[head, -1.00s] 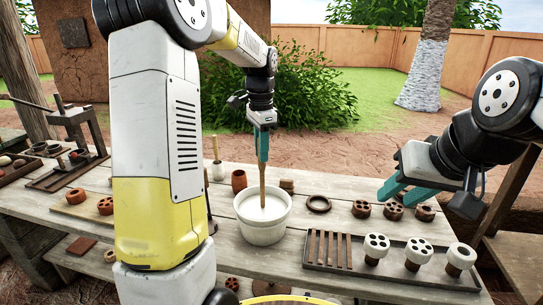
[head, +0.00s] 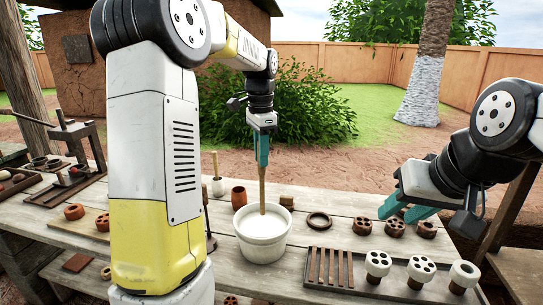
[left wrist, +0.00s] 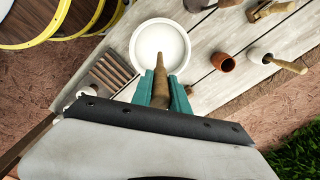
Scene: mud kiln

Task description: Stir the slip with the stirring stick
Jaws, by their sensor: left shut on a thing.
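A white bucket (head: 262,243) filled with white slip (head: 259,226) stands on the plank table. The wooden stirring stick (head: 262,189) stands nearly upright with its lower end in the slip. My left gripper (head: 262,160) is shut on the stick's upper part, above the bucket. The left wrist view shows the stick (left wrist: 160,88) between the teal fingers, pointing into the slip (left wrist: 160,42); its submerged tip is hidden. My right gripper (head: 408,212) is at the right, over the table's far side, its teal fingers apart with nothing visible between them.
A brown clay cup (head: 239,197) and a white mortar with a pestle (head: 218,186) stand left of the bucket. A dark ring (head: 319,221) lies to its right. A tray (head: 347,288) with bars and several white-topped pieces is at the front right.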

